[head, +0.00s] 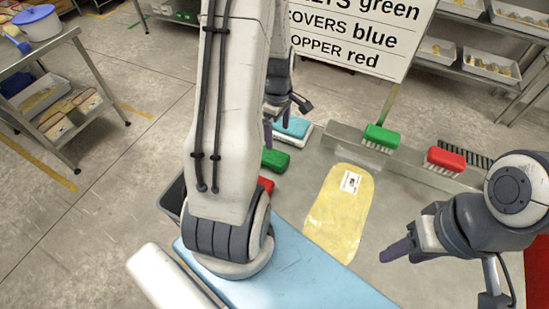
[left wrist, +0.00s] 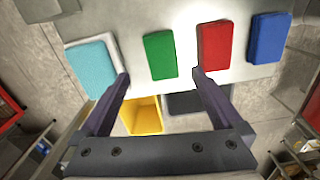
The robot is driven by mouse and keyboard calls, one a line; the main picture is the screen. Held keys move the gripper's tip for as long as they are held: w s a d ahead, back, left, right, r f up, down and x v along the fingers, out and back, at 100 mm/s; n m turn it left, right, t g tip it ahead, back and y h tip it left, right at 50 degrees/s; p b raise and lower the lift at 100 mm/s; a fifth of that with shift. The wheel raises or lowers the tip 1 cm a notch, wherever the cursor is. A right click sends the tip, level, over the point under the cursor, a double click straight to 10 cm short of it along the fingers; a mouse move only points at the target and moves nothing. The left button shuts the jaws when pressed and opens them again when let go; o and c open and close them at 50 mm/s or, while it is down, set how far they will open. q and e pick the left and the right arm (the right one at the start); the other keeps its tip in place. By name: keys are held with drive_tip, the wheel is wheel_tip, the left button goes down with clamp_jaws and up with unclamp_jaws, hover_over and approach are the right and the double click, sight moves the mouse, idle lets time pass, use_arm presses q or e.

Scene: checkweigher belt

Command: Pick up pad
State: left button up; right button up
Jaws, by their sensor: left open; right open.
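A light teal pad (head: 293,126) with a white base lies at the far left of the grey table in the head view. It also shows at the left in the left wrist view (left wrist: 92,65). My left gripper (head: 277,125) is open and empty, close to the pad in the head view. In the left wrist view its fingers (left wrist: 161,80) point at the row of blocks, with the pad beside the left finger. A touch cannot be seen. My right gripper (head: 394,248) is open and empty over the table, right of a yellow bag.
Green (left wrist: 160,55), red (left wrist: 214,47) and blue (left wrist: 269,38) blocks lie right of the pad. A yellow bin (left wrist: 143,116) sits below them. Green (head: 381,136) and red (head: 446,158) brushes stand along a ledge. The yellow bag (head: 338,215) lies mid-table. A light blue belt (head: 310,285) is in front.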

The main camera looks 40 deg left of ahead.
use_arm(q)
drive_tip(key=n, duration=0.1)
hover_over(273, 156)
wheel_tip(273, 156, down, 6)
drive_tip(key=shift+a+r, duration=0.15)
drive_tip(key=shift+f+p, duration=0.9)
drive_tip(key=shift+f, duration=1.95)
drive_tip(key=shift+c, duration=0.3)
drive_tip(key=c, duration=1.2)
drive_tip(key=shift+o, duration=0.2)
drive_tip(key=shift+r, duration=0.1)
